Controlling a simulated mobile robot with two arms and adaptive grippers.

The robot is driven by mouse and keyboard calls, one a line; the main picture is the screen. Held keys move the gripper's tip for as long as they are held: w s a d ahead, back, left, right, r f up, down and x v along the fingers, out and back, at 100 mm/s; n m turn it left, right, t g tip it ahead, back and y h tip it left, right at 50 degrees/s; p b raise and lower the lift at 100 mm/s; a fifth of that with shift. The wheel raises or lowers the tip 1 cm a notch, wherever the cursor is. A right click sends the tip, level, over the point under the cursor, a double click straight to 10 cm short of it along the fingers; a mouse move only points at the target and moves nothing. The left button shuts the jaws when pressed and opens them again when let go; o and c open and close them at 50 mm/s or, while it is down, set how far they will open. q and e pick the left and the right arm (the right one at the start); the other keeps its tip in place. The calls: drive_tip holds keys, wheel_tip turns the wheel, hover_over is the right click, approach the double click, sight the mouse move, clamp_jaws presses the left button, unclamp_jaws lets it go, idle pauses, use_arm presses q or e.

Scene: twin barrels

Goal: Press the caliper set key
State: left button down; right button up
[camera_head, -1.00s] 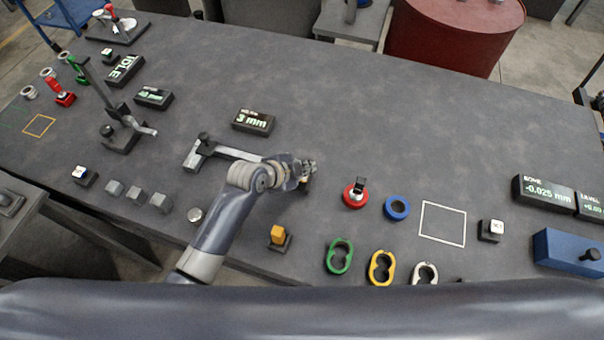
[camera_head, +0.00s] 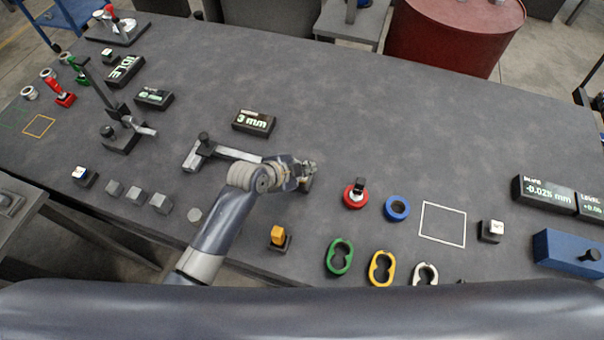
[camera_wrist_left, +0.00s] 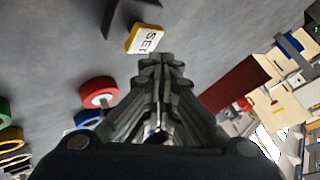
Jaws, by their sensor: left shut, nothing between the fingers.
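The set key, a yellow block with a white face marked SET (camera_wrist_left: 145,38), lies just beyond the fingertips in the left wrist view. In the head view my left gripper mostly or fully hides it. My left gripper (camera_head: 306,176) is shut and empty, low over the table at the right end of the caliper; it also shows in the left wrist view (camera_wrist_left: 163,62). A gap or contact between fingertips and key cannot be told. The grey caliper (camera_head: 232,152) lies to the left, partly behind my arm. A display reading 3 mm (camera_head: 254,122) stands behind it. My right gripper is not in view.
A red ring (camera_head: 348,199) with a dark piece and a blue ring (camera_head: 388,210) lie to the right. Green (camera_head: 330,256) and yellow (camera_head: 372,270) double rings lie in front. A yellow block on a dark base (camera_head: 278,236) stands near the front edge.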

use_arm(q)
drive_tip(key=shift+f, duration=0.45)
idle(0.3)
drive_tip(key=shift+f+b, duration=0.5)
drive_tip(key=shift+f, duration=0.05)
idle(0.6)
drive_tip(key=shift+r, duration=0.2)
drive_tip(key=shift+r+p, duration=0.8)
drive_tip(key=shift+p, duration=0.25)
